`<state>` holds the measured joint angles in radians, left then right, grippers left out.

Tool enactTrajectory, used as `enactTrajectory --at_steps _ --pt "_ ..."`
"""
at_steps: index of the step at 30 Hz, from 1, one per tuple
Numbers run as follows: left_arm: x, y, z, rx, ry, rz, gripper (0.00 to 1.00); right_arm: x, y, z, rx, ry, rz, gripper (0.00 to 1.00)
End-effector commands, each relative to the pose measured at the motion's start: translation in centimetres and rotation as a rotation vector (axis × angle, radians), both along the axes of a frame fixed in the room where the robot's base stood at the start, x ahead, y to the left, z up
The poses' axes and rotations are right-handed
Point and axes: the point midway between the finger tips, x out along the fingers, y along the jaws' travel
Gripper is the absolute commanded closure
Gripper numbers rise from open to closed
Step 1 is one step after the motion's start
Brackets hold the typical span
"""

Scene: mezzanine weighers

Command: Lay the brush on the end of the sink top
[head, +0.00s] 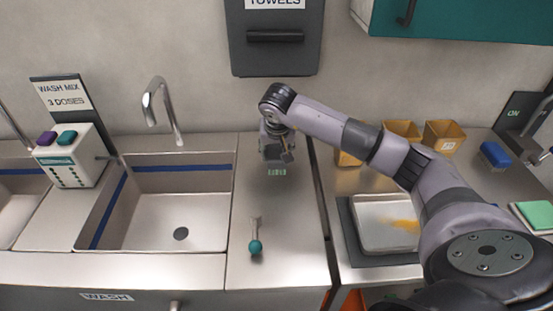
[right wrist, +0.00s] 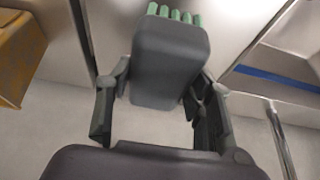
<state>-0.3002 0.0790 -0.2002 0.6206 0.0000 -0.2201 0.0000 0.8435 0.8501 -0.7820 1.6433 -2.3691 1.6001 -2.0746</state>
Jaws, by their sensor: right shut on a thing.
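My right gripper (head: 276,146) is over the back part of the bare right end of the sink top (head: 290,225). It is shut on the brush (head: 277,172), whose green bristles point down at the steel. In the right wrist view the brush (right wrist: 170,65) is a dark grey block with a row of green bristles, between the two fingers of the gripper (right wrist: 155,95). I cannot tell whether the bristles touch the top. My left gripper is not in view.
A small teal-ended tool (head: 255,246) lies near the front of the sink top's end. The basin (head: 180,215) is to the left. A gap separates the right counter, with a grey tray (head: 385,211) and tan bins (head: 443,137). A towel dispenser (head: 275,50) hangs behind.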

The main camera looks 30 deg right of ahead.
Motion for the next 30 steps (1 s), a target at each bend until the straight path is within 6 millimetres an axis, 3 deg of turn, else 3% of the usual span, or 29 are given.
enactTrajectory --at_steps 13,23,24,30 --pt "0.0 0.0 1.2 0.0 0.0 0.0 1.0 0.0 0.0 -4.5 0.001 0.001 0.0 0.74" --pt "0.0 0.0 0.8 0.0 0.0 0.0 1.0 0.0 0.0 -5.0 -0.001 -0.002 0.0 0.74" --pt "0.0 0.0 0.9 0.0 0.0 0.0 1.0 0.0 0.0 -4.9 -0.001 -0.001 0.0 0.49" --pt "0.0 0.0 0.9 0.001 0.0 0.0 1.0 0.0 0.0 -4.9 0.0 0.0 0.0 0.36"
